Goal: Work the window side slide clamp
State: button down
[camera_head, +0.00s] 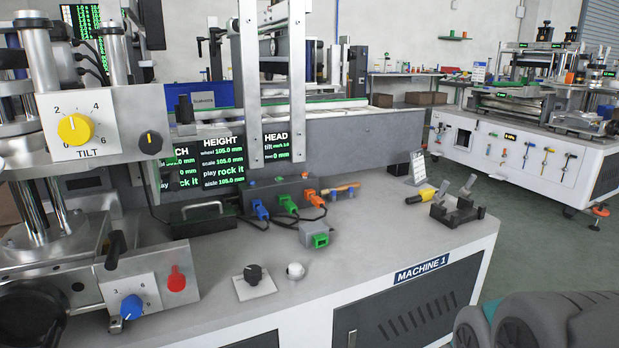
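A labelling machine marked MACHINE 1 (422,270) fills the left and middle of the head view. Lower down are a black-handled lever (115,250), a blue dial (132,307) and a red knob (176,278). I see no label naming a slide clamp, and I cannot tell which part is the window side one. My gripper is not in view; grey rounded parts at the lower right look like my arm.
On the grey top stand a black knob (253,274), a white ball (295,271), a grey-green connector (315,235), coloured plugs (288,204) and a black tray (458,212) with handled tools by it. A second machine (530,160) stands behind at right. Floor between is clear.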

aim_at(118, 246)
jog(key=u, duration=1.7)
